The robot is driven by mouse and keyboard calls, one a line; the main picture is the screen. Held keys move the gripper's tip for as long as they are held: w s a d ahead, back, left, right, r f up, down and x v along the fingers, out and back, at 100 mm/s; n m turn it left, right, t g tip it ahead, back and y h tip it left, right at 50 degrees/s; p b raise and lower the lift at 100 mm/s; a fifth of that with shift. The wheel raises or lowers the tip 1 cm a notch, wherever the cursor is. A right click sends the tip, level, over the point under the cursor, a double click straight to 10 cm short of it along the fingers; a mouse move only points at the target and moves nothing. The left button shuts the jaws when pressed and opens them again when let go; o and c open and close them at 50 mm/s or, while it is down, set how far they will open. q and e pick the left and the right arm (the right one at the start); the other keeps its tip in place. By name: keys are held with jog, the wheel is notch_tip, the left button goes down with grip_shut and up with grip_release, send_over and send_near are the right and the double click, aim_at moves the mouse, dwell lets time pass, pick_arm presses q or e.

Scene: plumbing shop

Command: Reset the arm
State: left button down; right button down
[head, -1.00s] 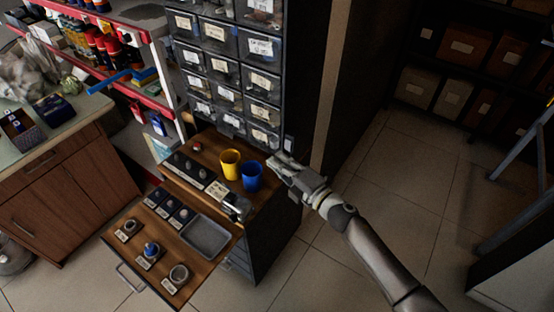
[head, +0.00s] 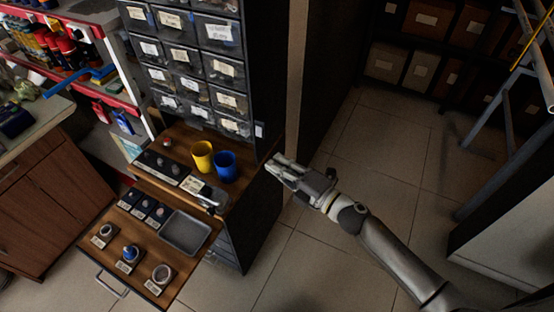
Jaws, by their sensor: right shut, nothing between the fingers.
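My right gripper (head: 276,172) is shut and empty. It hangs over the floor just right of the small wooden-topped cabinet, apart from the blue cup (head: 224,165) in the picture. My right arm comes in from the lower right. The yellow cup (head: 202,157) stands upright left of the blue one on the cabinet top. My left gripper is not in view.
The pulled-out drawer (head: 165,287) holds an empty grey tray (head: 186,232) and several labelled fittings. A tall drawer rack (head: 181,56) stands behind the cups. A ladder (head: 488,185) stands at the right. The tiled floor (head: 330,262) is clear around the arm.

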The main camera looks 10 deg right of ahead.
jog(key=s+d+f+m+h, duration=0.1)
jog(key=d+f+m+h, duration=0.25)
jog(key=f, duration=0.45)
jog(key=d+f+m+h, duration=0.2)
jog(key=d+f+m, duration=0.25)
jog(key=f, duration=0.35)
jog(key=s+d+f+m+g+h, duration=0.25)
jog(key=s+f, duration=0.25)
jog(key=f, duration=0.3)
jog(key=s+d+f+m+g+h, duration=0.1)
jog(key=s+d+f+m, duration=0.25)
jog(key=f, duration=0.45)
jog(key=s+f+m+g+h, duration=0.1)
jog(key=s+f+m+g, duration=0.2)
jog(key=s, duration=0.9)
jog(key=s+d+f+m+g, duration=0.1)
jog(key=s+f+m+g, duration=0.2)
jog(key=s+f, duration=0.6)
jog(key=s+f+m+g+h, duration=0.1)
jog(key=s+f+m+g, duration=0.2)
jog(key=s, duration=1.1)
notch_tip(320, 180, down, 3)
jog(key=shift+s+d+f+m+h, duration=0.15)
jog(key=shift+s+m+h, duration=0.15)
jog(key=shift+m, duration=0.2)
jog(key=shift+g, duration=0.25)
